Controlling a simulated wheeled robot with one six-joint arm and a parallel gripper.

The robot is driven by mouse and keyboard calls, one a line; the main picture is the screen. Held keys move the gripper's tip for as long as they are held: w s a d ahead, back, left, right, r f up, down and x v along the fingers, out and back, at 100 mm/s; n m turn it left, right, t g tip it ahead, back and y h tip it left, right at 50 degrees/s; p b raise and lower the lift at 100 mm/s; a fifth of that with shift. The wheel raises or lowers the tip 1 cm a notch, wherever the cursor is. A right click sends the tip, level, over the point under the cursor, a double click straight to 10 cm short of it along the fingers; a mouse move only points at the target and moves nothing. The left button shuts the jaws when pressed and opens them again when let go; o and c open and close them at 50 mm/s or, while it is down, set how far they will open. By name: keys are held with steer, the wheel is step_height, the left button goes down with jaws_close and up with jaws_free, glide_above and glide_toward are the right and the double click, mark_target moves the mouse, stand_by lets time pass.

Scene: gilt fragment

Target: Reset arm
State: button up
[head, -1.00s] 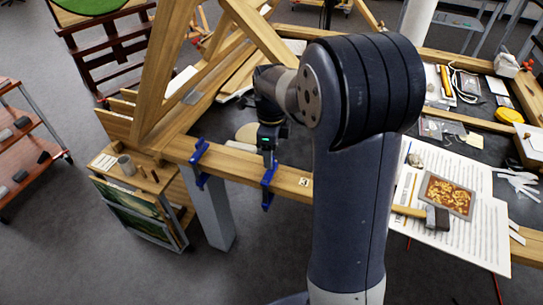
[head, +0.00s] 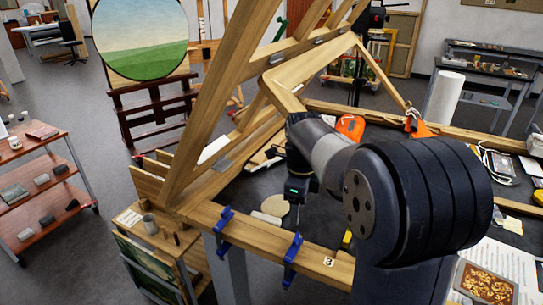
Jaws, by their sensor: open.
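My arm rises at the right of the head view and reaches left over the wooden-edged workbench (head: 318,258). My gripper (head: 299,218) points down above the dark bench top, just behind the blue clamps. Its fingers are small and partly lost against the dark surface. I see nothing held in it.
Two blue clamps (head: 291,258) grip the bench's front rail. A large wooden easel frame (head: 222,100) leans over the left of the bench. A round pale disc (head: 275,207) and an orange clamp (head: 419,124) lie behind.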

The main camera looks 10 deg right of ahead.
mark_target(296, 237)
step_height(296, 237, down, 10)
steer(key=shift+f, duration=0.15)
stand_by(0.4)
steer(key=shift+r, duration=0.2)
